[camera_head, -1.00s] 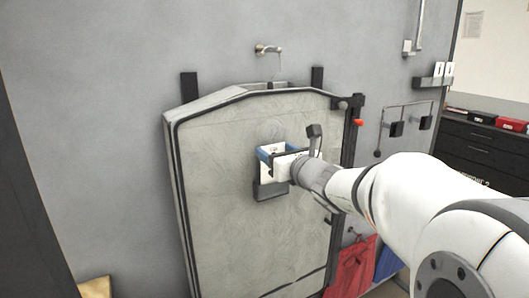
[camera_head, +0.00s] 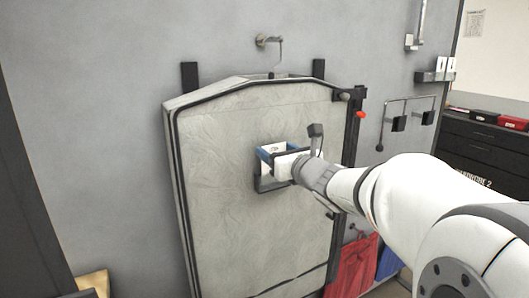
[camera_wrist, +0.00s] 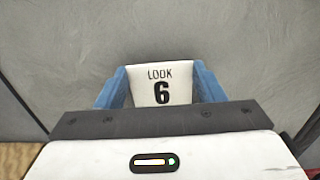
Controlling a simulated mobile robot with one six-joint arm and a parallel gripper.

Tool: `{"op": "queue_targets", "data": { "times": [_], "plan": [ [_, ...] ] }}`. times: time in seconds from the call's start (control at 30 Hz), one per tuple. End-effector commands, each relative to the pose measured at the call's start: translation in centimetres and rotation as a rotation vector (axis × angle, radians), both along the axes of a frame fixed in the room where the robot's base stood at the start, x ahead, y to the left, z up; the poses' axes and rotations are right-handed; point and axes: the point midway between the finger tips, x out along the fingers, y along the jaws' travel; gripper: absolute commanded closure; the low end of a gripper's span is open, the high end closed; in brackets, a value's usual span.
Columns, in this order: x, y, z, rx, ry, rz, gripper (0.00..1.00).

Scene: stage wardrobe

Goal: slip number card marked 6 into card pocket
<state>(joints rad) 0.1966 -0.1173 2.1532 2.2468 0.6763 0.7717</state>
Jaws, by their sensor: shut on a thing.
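The white number card (camera_wrist: 161,86), printed "LOOK 6", is upright between the blue fingers of my gripper (camera_wrist: 161,98) in the wrist view. My gripper (camera_head: 277,153) is shut on the card at the front of a garment bag (camera_head: 225,180). The dark-edged card pocket (camera_head: 260,186) is on the bag's front, just below and behind the fingers. The card's lower part lines up with the pocket opening in the head view. I cannot tell whether it is inside the pocket or just in front. My gripper hides the pocket's upper right part.
The bag hangs by a wall hook (camera_head: 268,40) against a grey wall. A black bracket with a red knob (camera_head: 360,115) stands at the bag's right edge. Red cloth (camera_head: 352,265) hangs below my arm. A dark drawer cabinet (camera_head: 482,150) is at the right.

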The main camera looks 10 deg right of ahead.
Motion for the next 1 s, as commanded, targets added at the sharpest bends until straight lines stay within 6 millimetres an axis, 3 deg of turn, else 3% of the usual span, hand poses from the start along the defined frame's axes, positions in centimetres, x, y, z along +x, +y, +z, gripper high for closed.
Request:
{"op": "queue_targets", "data": {
  "times": [0.03,0.07,0.33,0.67,1.0],
  "plan": [
    [0.0,0.0,0.0,0.0,0.0,0.0,0.59],
    [0.0,0.0,0.0,0.0,0.0,0.0,0.35],
    [0.0,0.0,0.0,0.0,0.0,-0.001,0.13],
    [-0.5,-0.3,0.0,-0.001,0.0,-0.002,0.12],
    [-5.7,-1.9,0.1,-0.001,-0.003,-0.004,0.12]
  ]
}}
